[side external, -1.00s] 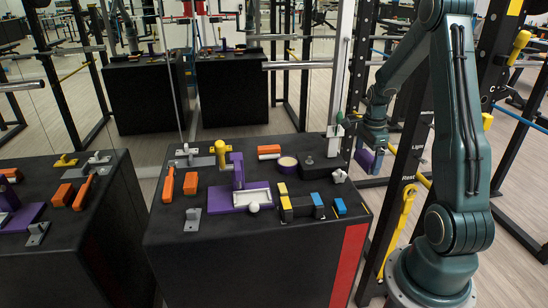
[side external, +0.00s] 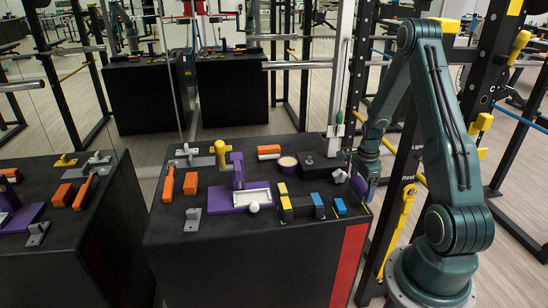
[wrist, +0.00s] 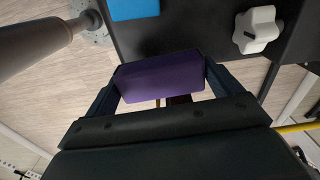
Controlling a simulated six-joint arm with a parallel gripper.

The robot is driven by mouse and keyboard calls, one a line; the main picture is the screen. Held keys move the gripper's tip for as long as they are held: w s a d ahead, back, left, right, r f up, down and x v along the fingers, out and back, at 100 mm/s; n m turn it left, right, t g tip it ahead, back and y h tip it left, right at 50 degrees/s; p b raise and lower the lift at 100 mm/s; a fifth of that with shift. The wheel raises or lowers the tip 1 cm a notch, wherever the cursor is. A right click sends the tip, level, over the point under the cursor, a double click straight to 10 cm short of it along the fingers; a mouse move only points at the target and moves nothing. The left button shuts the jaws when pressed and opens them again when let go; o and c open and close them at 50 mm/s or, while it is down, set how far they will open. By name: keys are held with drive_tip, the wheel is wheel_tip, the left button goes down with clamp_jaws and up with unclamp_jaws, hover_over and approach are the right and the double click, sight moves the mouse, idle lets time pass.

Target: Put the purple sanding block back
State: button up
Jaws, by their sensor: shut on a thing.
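My gripper (side external: 362,180) is shut on the purple sanding block (side external: 358,187), just off the right edge of the black table. In the wrist view the purple block (wrist: 160,77) sits crosswise between the two fingers (wrist: 162,84). It looks clear of the table there. A dark rack (side external: 301,209) with yellow (side external: 286,203) and blue (side external: 318,199) blocks stands near the table's front right. I cannot tell whether it has a free slot. A separate blue block (side external: 340,206) lies beside it and a blue block (wrist: 134,8) shows in the wrist view.
A white knob (side external: 339,176) stands close left of my gripper. A purple vise-like fixture (side external: 236,197), a tape roll (side external: 287,163), orange blocks (side external: 190,183) and grey brackets (side external: 193,219) crowd the black table (side external: 240,270). A rack upright (side external: 405,165) stands right of the gripper.

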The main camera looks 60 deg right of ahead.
sight(358, 203)
drive_tip(key=shift+f, duration=2)
drive_tip(key=shift+f, duration=0.3)
drive_tip(key=o, duration=0.7)
drive_tip(key=shift+r, duration=0.15)
wheel_tip(358, 203, up, 14)
drive_tip(key=shift+s+f, duration=0.15)
